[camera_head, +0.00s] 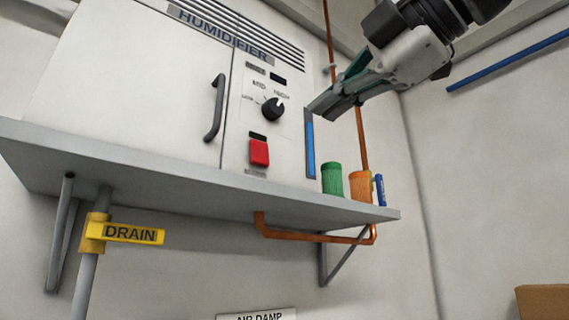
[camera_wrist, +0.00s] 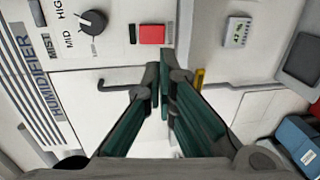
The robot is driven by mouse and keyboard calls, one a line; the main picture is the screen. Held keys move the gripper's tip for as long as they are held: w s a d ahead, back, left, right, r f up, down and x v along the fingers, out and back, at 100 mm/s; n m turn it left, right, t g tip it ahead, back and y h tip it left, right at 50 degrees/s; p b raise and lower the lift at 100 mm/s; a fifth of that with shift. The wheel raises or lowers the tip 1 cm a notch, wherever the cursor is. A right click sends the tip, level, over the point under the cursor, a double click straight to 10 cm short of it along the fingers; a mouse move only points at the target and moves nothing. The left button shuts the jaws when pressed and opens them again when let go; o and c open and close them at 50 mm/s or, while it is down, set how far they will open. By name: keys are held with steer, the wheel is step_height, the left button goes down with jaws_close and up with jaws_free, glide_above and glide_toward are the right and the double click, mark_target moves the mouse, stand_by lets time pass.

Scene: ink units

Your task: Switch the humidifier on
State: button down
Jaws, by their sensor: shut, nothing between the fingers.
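The humidifier (camera_head: 150,80) is a white cabinet on a wall shelf, with a black door handle (camera_head: 215,108). Its front panel carries a black knob (camera_head: 272,108) with a mist scale and, below it, a red rocker switch (camera_head: 259,152). A dark strip sits directly above the red part of the switch. My gripper (camera_head: 312,110) is shut and empty, up and to the right of the switch and apart from it in the head view. In the wrist view the fingertips (camera_wrist: 160,70) appear just below the red switch (camera_wrist: 152,34), with the knob (camera_wrist: 93,22) to the upper left.
The grey shelf (camera_head: 180,180) holds a green container (camera_head: 332,178) and an orange one (camera_head: 360,186) right of the cabinet. A blue vertical gauge (camera_head: 310,148) is at the cabinet's right edge. A copper pipe (camera_head: 362,140) runs behind. A yellow DRAIN tag (camera_head: 130,233) hangs below.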

mark_target(262, 160)
steer(key=p+x, duration=0.3)
steer(key=x, duration=1.1)
steer(key=shift+p, duration=0.3)
steer(key=shift+a, duration=0.1)
steer(key=b, duration=0.1)
steer(key=w+b, duration=0.1)
steer(key=b, duration=0.1)
steer(key=shift+a+f+t, duration=0.15)
steer(key=shift+f+t, duration=0.15)
steer(key=shift+s+r, duration=0.2)
steer(key=shift+s, duration=0.05)
